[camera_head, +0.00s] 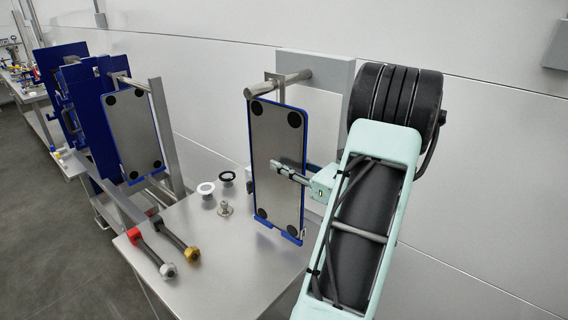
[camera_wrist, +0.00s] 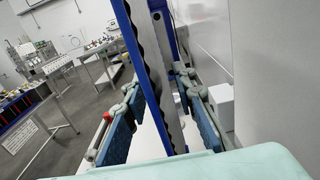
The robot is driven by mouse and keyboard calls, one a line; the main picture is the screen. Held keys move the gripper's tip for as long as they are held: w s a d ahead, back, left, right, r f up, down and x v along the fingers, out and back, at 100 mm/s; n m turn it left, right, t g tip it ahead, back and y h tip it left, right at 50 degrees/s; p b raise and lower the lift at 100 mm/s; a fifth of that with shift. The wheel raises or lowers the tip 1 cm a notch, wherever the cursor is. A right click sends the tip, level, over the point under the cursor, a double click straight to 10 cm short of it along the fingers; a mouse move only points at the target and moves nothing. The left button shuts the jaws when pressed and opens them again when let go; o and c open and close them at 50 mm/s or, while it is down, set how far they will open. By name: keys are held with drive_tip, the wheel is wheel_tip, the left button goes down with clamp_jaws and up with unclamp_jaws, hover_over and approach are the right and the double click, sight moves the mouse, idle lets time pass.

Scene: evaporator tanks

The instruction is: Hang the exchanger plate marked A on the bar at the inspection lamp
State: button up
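A metal exchanger plate (camera_head: 278,150) with a blue rim and black corner discs hangs upright below a short steel bar (camera_head: 277,83) that juts from a grey wall box. Its top hanger meets the bar; the exact seating is too small to tell. No letter A is readable. My gripper (camera_head: 289,171) is at the plate's right edge, at mid height. In the wrist view the plate (camera_wrist: 150,75) stands edge-on between the two fingers of my gripper (camera_wrist: 160,125). The fingers are spread, with gaps visible beside the plate. I cannot identify the inspection lamp.
A similar plate (camera_head: 135,135) stands in a frame with blue end plates (camera_head: 88,115) at left. On the steel table (camera_head: 235,265) lie a white ring (camera_head: 206,188), a black ring (camera_head: 227,176), a metal fitting (camera_head: 225,208) and red- and yellow-marked tools (camera_head: 180,243). The table's front is clear.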

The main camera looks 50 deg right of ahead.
drive_tip(key=s+d, duration=0.1)
drive_tip(key=s, duration=1)
drive_tip(key=shift+s, duration=0.35)
drive_tip(key=shift+r, duration=0.1)
